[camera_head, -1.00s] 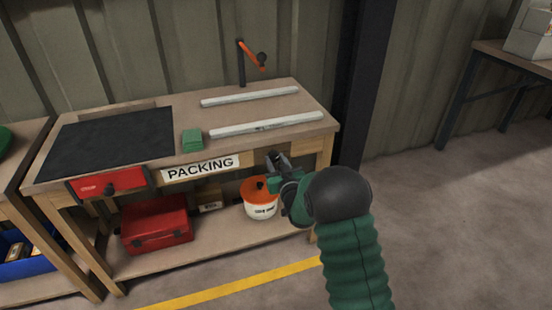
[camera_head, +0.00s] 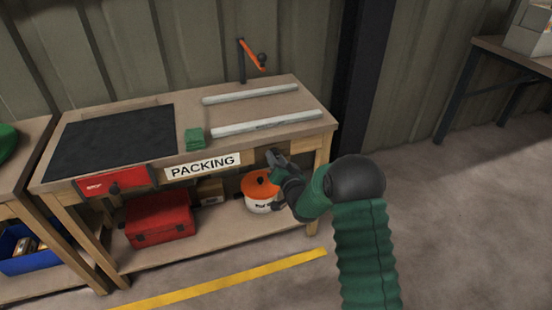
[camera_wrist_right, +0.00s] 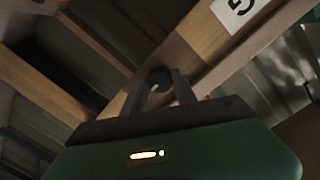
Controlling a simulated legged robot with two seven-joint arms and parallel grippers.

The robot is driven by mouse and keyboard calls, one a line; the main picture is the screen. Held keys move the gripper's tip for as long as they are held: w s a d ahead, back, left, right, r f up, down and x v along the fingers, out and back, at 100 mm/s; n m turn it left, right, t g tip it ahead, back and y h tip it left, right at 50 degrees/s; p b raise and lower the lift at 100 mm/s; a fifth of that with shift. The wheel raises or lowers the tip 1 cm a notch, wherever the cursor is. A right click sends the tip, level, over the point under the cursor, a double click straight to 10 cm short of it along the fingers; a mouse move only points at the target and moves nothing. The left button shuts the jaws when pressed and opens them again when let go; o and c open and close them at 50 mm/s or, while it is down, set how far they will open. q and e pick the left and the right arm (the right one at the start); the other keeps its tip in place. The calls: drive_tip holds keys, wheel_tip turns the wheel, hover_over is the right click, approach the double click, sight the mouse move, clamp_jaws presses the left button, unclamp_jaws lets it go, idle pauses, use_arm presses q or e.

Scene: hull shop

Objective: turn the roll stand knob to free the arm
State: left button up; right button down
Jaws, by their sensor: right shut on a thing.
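The roll stand knob (camera_wrist_right: 158,76) is a dark round knob on the wooden front rail of the packing bench. In the right wrist view it sits between the two fingers of my right gripper (camera_wrist_right: 161,88), which is shut on it. In the head view my right gripper (camera_head: 276,157) is at the bench front, right of the PACKING label, and hides the knob. An orange arm (camera_head: 251,54) with a dark ball end stands tilted on a dark post at the back of the bench. My left gripper is not in view.
Two pale rails (camera_head: 265,123) and a green block (camera_head: 194,139) lie on the bench top (camera_head: 225,113), beside a dark mat (camera_head: 112,142). Floor at right is clear.

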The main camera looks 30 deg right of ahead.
drive_tip(key=shift+s+f, duration=0.1)
idle(0.3)
drive_tip(key=c, duration=1)
unclamp_jaws()
drive_tip(key=shift+d, duration=0.1)
drive_tip(key=p+v, duration=0.5)
drive_tip(key=v, duration=1.1)
drive_tip(key=shift+s, duration=0.35)
